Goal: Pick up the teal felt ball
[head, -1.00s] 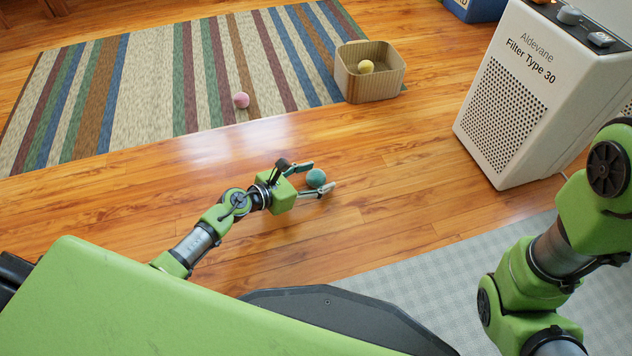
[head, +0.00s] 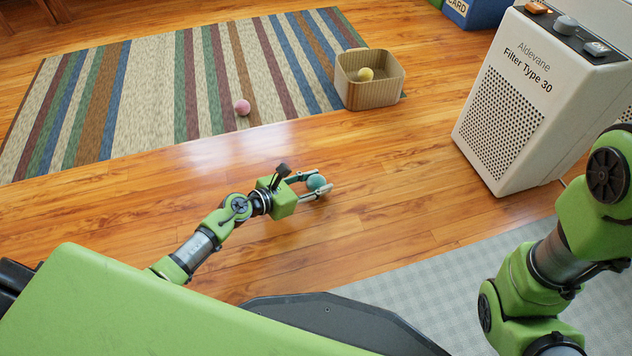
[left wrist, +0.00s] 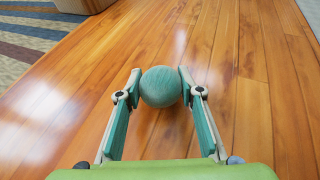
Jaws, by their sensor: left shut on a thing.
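The teal felt ball (head: 316,182) is between the fingertips of my left gripper (head: 317,185) over the wooden floor. In the left wrist view the ball (left wrist: 161,87) sits between the two fingertips (left wrist: 160,88), with a finger pressed to each side. My left gripper is shut on it. Whether the ball touches the floor I cannot tell. My right arm (head: 560,255) shows at the right edge of the head view, but its gripper is out of view.
A striped rug (head: 150,100) lies behind, with a pink ball (head: 242,107) on it. A beige bin (head: 370,95) holding a yellow ball (head: 365,74) stands at the rug's right end. A white air filter (head: 505,115) stands at right. Bare floor surrounds my left gripper.

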